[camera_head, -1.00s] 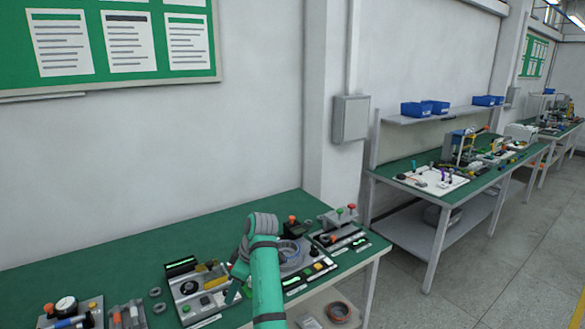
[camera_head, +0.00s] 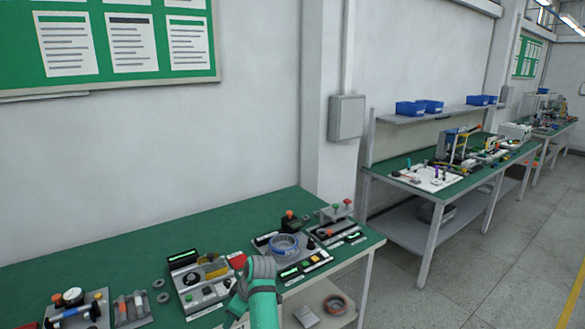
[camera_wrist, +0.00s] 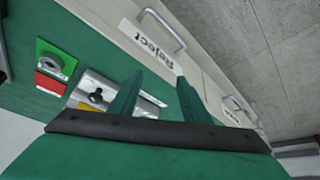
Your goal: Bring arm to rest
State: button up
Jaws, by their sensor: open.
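My arm (camera_head: 263,305) is bent low at the front edge of the green-topped bench (camera_head: 225,222) in the head view. My gripper (camera_wrist: 160,76) shows in the wrist view, its two green fingers apart with nothing between them. In that view the fingers point towards the bench's front edge, above or in front of a drawer front labelled "Reject" (camera_wrist: 150,42). A round ring-shaped part (camera_head: 285,244) with a bluish rim sits in a grey fixture on the bench, apart from my arm.
A grey device (camera_head: 200,285) stands just left of my arm, and a gauge panel (camera_head: 75,312) is further left. In the wrist view, a red and green panel (camera_wrist: 55,65) lies left of the fingers. The bench's back left is clear.

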jog(key=s+d+f+m+t, duration=0.2)
jog(key=s+f, duration=0.3)
jog(key=f, duration=0.4)
jog(key=s+d+f+m+t, duration=0.1)
jog(key=s+d+f+m, duration=0.3)
jog(key=f, duration=0.6)
jog(key=s+d+f+m+t+h, duration=0.1)
jog(key=s+d+f+t, duration=0.15)
jog(key=s, duration=0.55)
jog(key=s+d+f+m+t+h, duration=0.15)
jog(key=s+f, duration=0.25)
jog(key=s, duration=0.5)
jog(key=s+d+r+m+t, duration=0.2)
jog(key=s+d, duration=0.1)
jog(key=s, duration=0.7)
jog(key=s+d+r+m+t+h, duration=0.1)
jog(key=s+d+r+m+t, duration=0.1)
jog(key=s+r, duration=0.8)
jog(key=s+d+r+m+t+h, duration=0.1)
jog(key=s+d+r+t, duration=0.1)
jog(key=s+r, duration=0.8)
notch_tip(320, 180, up, 3)
jog(key=shift+s+d+r+m, duration=0.1)
jog(key=shift+s+d+m, duration=0.25)
jog(key=shift+d, duration=0.3)
